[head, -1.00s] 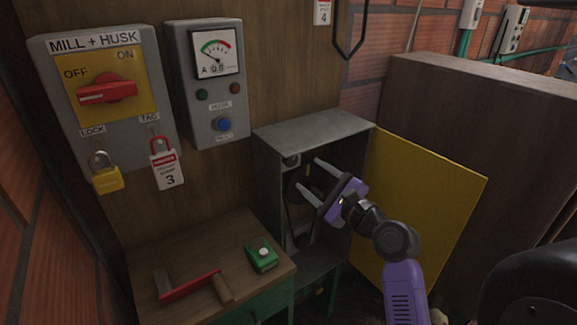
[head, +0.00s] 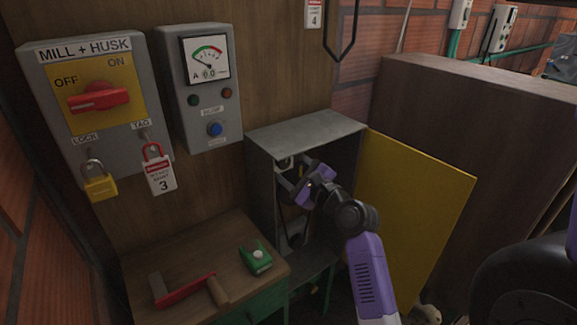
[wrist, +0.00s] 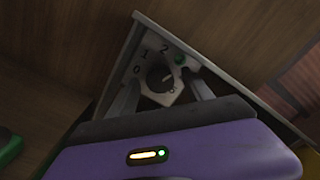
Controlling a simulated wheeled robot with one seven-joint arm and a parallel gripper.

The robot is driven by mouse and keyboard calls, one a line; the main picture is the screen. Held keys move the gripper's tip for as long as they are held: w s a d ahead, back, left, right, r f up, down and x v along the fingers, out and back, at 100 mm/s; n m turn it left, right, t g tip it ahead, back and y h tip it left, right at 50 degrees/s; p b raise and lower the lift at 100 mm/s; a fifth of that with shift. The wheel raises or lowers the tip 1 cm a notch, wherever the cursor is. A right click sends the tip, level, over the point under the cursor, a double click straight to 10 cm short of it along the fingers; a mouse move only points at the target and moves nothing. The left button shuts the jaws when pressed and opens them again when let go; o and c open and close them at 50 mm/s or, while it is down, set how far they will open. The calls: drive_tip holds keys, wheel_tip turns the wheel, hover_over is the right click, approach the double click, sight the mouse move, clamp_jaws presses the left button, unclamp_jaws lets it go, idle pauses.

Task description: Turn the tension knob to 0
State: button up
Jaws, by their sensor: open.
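The tension knob (wrist: 158,79) shows in the wrist view as a dark round knob with a pale mark on its right side. It sits on a light plate inside the grey cabinet, with 0, 1 and 2 printed around its left and upper side. I cannot tell the exact setting. My gripper (head: 288,178) reaches into the open cabinet (head: 300,133). In the wrist view its two fingers (wrist: 164,88) are apart, one on each side of the knob. I cannot tell whether they touch it. The knob is hidden in the head view.
A yellow door (head: 415,205) stands open right of my arm. A wooden bench (head: 190,253) at the left holds a red-handled tool and a green device. The MILL + HUSK switch box (head: 60,140) is on the wall.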

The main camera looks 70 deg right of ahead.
clamp_jaws()
